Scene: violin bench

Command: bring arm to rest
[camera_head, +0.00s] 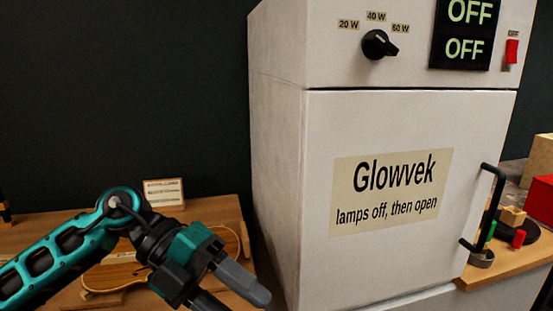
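My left arm (55,262) comes in from the left, in front of the bench. My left gripper (234,298) points down and to the right, in front of the lower left part of the white cabinet. Its two grey fingers are apart with nothing seen between them; the lower finger is cut off by the bottom edge. My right gripper is not in view.
The white cabinet (400,130) has a shut door, a black handle (485,208), a black knob (378,44), a red switch (511,51) and a display (465,33) reading OFF twice. A violin body (105,278) lies on the wooden bench (205,212) behind my arm.

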